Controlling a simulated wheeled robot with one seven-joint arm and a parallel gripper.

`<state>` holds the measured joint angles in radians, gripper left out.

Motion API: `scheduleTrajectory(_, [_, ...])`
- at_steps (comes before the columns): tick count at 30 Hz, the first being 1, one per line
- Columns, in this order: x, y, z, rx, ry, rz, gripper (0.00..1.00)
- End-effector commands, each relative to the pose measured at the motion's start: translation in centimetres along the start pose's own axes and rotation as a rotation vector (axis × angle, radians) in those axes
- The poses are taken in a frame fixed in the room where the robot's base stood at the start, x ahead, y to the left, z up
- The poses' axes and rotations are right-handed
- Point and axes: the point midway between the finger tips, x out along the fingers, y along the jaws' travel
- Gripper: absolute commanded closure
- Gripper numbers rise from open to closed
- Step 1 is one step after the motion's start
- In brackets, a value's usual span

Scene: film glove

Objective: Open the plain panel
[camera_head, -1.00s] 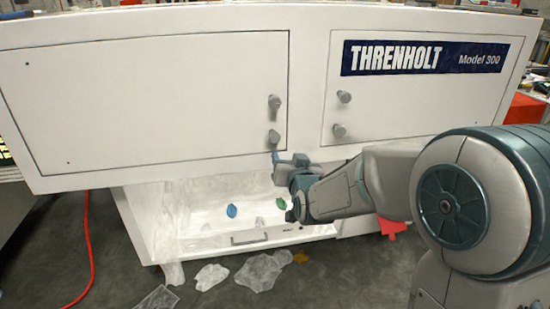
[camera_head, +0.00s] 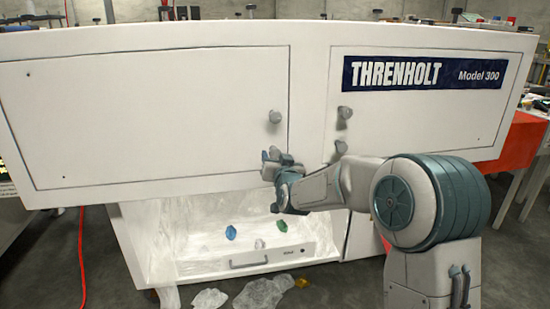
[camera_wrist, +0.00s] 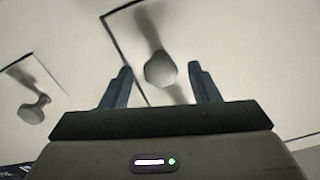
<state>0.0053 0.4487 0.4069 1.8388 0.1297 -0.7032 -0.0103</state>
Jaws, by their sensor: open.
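The plain panel (camera_head: 150,115) is the wide white door on the left of the cabinet front, closed, with no label. Its upper grey knob (camera_head: 275,117) shows near its right edge. Its lower knob is covered by my gripper (camera_head: 274,157) in the head view. In the wrist view my gripper (camera_wrist: 160,88) is open, with one finger on each side of that grey lower knob (camera_wrist: 160,70). The knob appears between and beyond the fingertips; I cannot tell whether they touch it.
The labelled THRENHOLT panel (camera_head: 430,125) is at right, closed, with two knobs; one (camera_wrist: 33,108) shows in the wrist view. Below is an open bay with plastic sheeting and a handled drawer (camera_head: 265,258). Plastic scraps (camera_head: 263,292) and a red cable (camera_head: 82,260) lie on the floor.

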Motion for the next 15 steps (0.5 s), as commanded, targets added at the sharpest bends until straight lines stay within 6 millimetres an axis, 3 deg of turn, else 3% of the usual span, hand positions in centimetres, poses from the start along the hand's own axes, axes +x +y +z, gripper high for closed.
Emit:
scheduleTrajectory(6, [2.2,0.0,0.0,0.001,0.001,0.0,0.45])
scheduleTrajectory(15, [2.8,0.0,0.0,0.0,0.0,0.0,0.45])
